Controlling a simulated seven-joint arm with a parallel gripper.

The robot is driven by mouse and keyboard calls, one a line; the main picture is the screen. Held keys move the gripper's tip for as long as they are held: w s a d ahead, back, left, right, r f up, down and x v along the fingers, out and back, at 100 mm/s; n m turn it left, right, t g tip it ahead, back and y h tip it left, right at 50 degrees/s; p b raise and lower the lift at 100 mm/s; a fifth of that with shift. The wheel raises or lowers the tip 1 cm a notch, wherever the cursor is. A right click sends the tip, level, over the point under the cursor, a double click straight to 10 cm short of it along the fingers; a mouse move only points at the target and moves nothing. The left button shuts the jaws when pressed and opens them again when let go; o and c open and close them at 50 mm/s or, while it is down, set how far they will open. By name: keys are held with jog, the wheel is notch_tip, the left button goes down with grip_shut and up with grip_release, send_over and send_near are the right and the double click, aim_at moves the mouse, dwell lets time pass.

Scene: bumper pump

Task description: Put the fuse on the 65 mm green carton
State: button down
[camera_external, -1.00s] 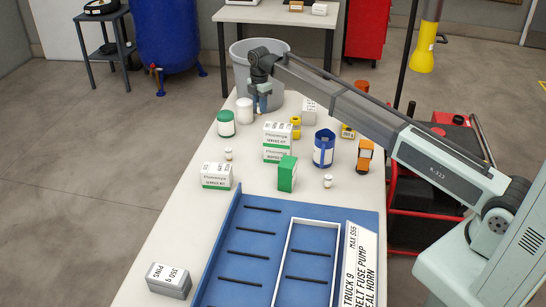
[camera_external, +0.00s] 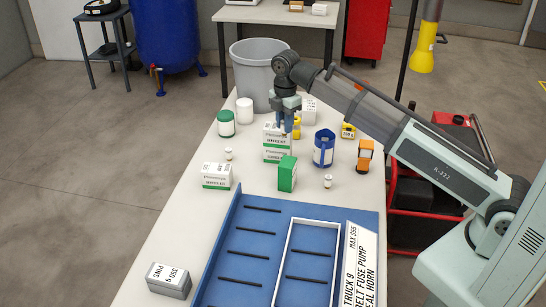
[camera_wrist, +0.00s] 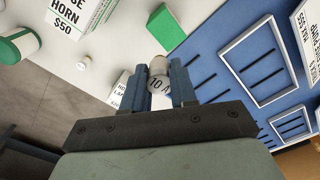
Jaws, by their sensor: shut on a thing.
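My gripper (camera_external: 286,130) is shut on a small whitish cylinder with a "10 A" label, the fuse (camera_wrist: 159,68). In the wrist view the fuse sits between the two blue fingertips; in the external view it is too small to make out. A plain green carton (camera_external: 287,175) stands on the table, nearer the camera than my gripper. It also shows in the wrist view (camera_wrist: 169,32), beyond the fingertips. My gripper is above the table, by the top of the stacked white-and-green cartons (camera_external: 277,142). No size mark is legible on the green carton.
The blue divided tray (camera_external: 236,243) lies in front of the green carton. A blue mug (camera_external: 324,149), orange parts (camera_external: 364,155) and a small white bottle (camera_external: 328,181) stand to the right. Another white-and-green carton (camera_external: 217,176) stands left. A grey bin (camera_external: 254,75) is behind.

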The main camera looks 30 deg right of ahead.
jog(key=s+m, duration=0.1)
jog(key=s, duration=0.1)
send_near(288, 162)
jog(key=shift+m, duration=0.4)
jog(key=shift+w+f, duration=0.1)
jog(key=shift+f, duration=2.45)
jog(key=shift+f, duration=0.15)
jog(key=c, duration=0.9)
grip_release()
notch_tip(288, 162, up, 12)
jog(key=shift+r, duration=0.2)
